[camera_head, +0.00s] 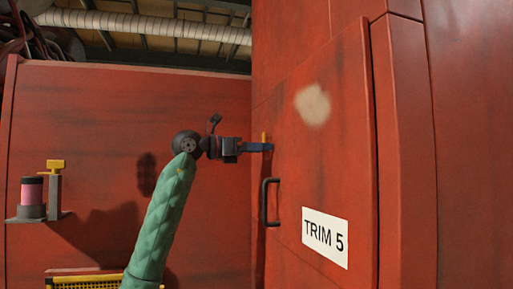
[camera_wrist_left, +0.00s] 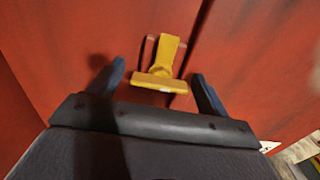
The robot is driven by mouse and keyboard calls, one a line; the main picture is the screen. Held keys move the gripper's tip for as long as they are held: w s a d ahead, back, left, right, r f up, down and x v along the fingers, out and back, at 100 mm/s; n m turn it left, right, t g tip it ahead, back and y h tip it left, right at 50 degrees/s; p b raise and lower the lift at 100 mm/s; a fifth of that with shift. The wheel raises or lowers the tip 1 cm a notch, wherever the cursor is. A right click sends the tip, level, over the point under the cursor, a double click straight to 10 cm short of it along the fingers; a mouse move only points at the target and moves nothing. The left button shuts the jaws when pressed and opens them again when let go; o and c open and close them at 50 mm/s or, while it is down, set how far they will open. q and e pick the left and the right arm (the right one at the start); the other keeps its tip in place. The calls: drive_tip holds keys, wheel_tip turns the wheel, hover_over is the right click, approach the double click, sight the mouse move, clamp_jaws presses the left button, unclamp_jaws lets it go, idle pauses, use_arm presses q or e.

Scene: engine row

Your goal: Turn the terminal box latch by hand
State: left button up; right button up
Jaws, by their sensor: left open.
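The yellow latch (camera_wrist_left: 162,66) is on the red terminal box (camera_head: 345,115), at the edge of its door. In the left wrist view the latch shows a T shape, with its crossbar lying between my two blue fingertips. In the head view only a thin yellow part of the latch (camera_head: 264,137) shows above the fingers. My left gripper (camera_head: 268,147) is open at the latch, with a finger on either side; it also shows in the left wrist view (camera_wrist_left: 158,84). I cannot tell whether a finger touches it. My right gripper is not in view.
A black door handle (camera_head: 267,203) sits just below the gripper. A white "TRIM 5" label (camera_head: 325,236) is on the door. At left, a small shelf (camera_head: 38,217) holds a pink-and-dark cylinder (camera_head: 32,196) beside a yellow-topped post (camera_head: 55,180). A yellow grating (camera_head: 85,281) is at the bottom.

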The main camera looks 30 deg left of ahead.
use_arm(q)
drive_tip(key=shift+s+a, duration=0.15)
drive_tip(key=shift+c, duration=0.5)
drive_tip(key=c, duration=0.9)
drive_tip(key=shift+m+b, duration=0.3)
drive_tip(key=m+b, duration=0.2)
drive_tip(key=m, duration=0.2)
drive_tip(key=shift+f+m+b, duration=0.1)
drive_tip(key=shift+m+b, duration=0.2)
drive_tip(key=shift+b, duration=0.05)
drive_tip(key=m+b, duration=0.3)
drive_tip(key=m, duration=0.6)
drive_tip(key=shift+d+m+b, duration=0.2)
drive_tip(key=shift+m+b, duration=0.2)
drive_tip(key=shift+m, duration=1.6)
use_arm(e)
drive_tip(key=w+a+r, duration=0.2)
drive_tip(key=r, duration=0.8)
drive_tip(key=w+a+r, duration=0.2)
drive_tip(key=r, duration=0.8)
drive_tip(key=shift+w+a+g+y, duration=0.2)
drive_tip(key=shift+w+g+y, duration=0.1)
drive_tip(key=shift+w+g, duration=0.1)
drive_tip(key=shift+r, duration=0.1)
